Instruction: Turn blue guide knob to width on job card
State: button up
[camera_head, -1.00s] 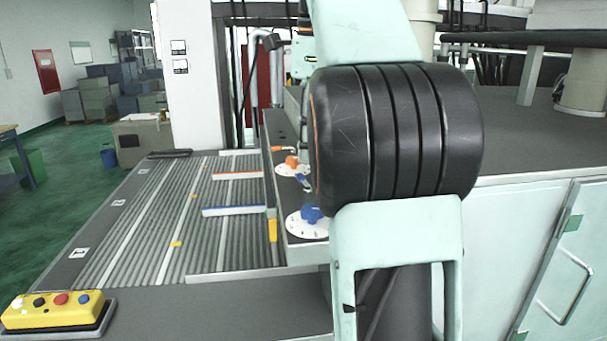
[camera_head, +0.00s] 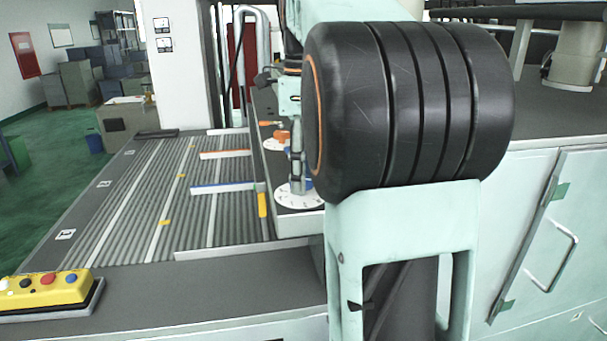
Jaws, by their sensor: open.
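The blue guide knob (camera_head: 309,184) sits on a white round dial (camera_head: 296,200) on the dark ledge right of the roller bed. Most of the knob is hidden behind my gripper and arm. My gripper (camera_head: 297,186) points down at the knob, its fingertips at knob height; contact cannot be told. The jaws are open, though the gap is hard to see from here. The blue guide bar (camera_head: 223,188) lies across the rollers, left of the dial. No card with a readable width shows.
An orange knob (camera_head: 281,136) on its own dial stands just behind, with an orange guide bar (camera_head: 225,154) beside it. A yellow button box (camera_head: 45,289) sits front left. Small white cards (camera_head: 163,25) hang on the pillar. My large black elbow joint blocks the right.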

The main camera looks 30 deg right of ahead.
jog(key=shift+f, duration=0.15)
jog(key=c, duration=1.2)
jog(key=shift+o, duration=0.2)
jog(key=shift+n, duration=0.4)
